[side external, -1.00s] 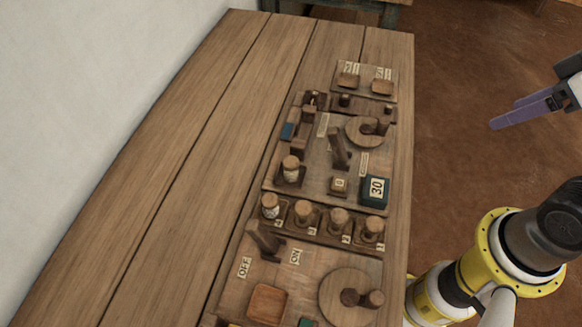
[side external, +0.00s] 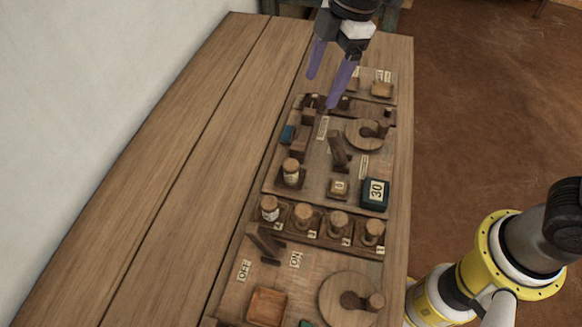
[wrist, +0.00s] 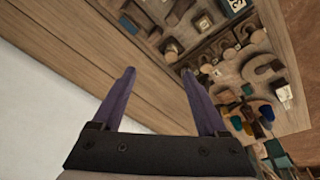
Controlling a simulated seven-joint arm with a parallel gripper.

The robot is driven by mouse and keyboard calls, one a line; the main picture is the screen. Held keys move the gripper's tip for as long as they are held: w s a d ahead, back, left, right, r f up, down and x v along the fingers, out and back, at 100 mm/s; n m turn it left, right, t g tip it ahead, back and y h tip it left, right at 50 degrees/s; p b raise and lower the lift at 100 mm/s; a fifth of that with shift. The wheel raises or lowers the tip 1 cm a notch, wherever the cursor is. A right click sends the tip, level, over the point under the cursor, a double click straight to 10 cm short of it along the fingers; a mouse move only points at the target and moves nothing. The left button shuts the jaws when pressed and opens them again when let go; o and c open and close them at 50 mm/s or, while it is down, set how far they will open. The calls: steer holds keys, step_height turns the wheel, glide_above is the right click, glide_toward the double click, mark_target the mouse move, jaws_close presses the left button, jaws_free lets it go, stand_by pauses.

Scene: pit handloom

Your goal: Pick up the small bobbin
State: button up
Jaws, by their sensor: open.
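Several wooden spool-like bobbins stand on the long board at the table's right side. One pale-wrapped bobbin (side external: 270,208) stands at the left end of a row of numbered holders. Another bobbin (side external: 291,172) stands on a square base just behind that row. Three plain-topped ones (side external: 338,220) fill the rest of the row. I cannot tell which is the small bobbin. My gripper (side external: 322,92) is open and empty, with purple fingers pointing down above the far part of the board, apart from the bobbins. In the wrist view its fingers (wrist: 158,72) are spread wide with nothing between them.
The board also carries a dark box marked 30 (side external: 375,193), a round wooden disc (side external: 364,134), a near disc (side external: 349,298), a lever (side external: 264,243) by OFF and ON labels, and a square tray (side external: 267,306). The table's left planks (side external: 180,170) are clear, beside a white wall.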

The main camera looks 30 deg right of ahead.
steer(key=g, duration=0.1)
glide_above(291, 165)
steer(key=d, duration=0.3)
step_height(291, 165, down, 5)
steer(key=shift+n, duration=0.4)
steer(key=f, duration=0.2)
steer(key=a+f, duration=0.1)
steer(key=f, duration=0.5)
steer(key=shift+s+a+f, duration=0.1)
steer(key=shift+a+f, duration=0.1)
steer(key=shift+a, duration=0.1)
steer(key=shift+a+f, duration=0.25)
steer(key=shift+f, duration=0.6)
steer(key=shift+a+f, duration=0.2)
steer(key=shift+f, duration=0.7)
steer(key=shift+a+f, duration=0.25)
steer(key=shift+f, duration=0.6)
jaws_close()
